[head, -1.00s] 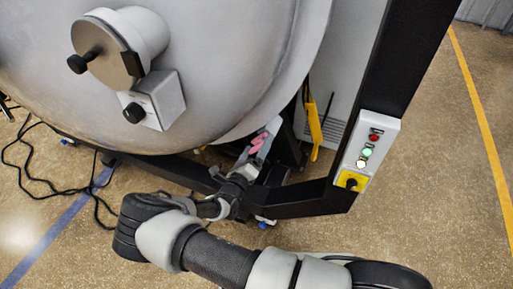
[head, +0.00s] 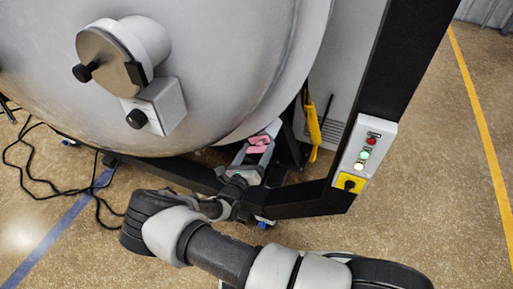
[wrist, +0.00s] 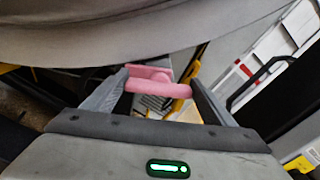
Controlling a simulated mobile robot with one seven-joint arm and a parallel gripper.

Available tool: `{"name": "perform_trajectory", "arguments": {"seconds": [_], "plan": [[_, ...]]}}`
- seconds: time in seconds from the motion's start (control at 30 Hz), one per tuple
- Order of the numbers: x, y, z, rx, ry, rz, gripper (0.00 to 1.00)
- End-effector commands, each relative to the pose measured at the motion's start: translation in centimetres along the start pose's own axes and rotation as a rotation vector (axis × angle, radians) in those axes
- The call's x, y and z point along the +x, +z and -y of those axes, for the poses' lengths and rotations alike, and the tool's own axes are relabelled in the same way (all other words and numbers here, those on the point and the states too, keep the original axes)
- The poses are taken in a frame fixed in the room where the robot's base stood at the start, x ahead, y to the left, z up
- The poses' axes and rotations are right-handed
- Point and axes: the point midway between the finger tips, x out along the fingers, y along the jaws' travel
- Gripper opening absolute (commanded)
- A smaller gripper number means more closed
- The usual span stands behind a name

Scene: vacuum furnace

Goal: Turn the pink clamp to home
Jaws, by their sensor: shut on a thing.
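The pink clamp (head: 258,141) sits at the lower edge of the big grey round vessel door (head: 225,70). My gripper (head: 254,153) reaches up to it from below, with one finger on each side. In the wrist view the clamp (wrist: 158,87) lies crosswise between the fingertips of my gripper (wrist: 160,82), which is shut on it.
A black frame post (head: 390,90) stands to the right, carrying a control box (head: 367,150) with buttons and a yellow-backed knob. A yellow handle (head: 313,125) hangs close right of the clamp. A black lower beam (head: 300,203) runs beneath. Black cables lie on the floor at left.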

Motion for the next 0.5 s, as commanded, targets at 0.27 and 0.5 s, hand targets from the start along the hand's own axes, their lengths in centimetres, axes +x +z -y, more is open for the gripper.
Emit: {"name": "perform_trajectory", "arguments": {"seconds": [0.27, 0.5], "plan": [[-0.04, 0.13, 0.23, 0.264, 0.0, -0.001, 0.56], [-0.03, 0.08, 0.35, 0.492, 0.0, 0.0, 0.56]]}}
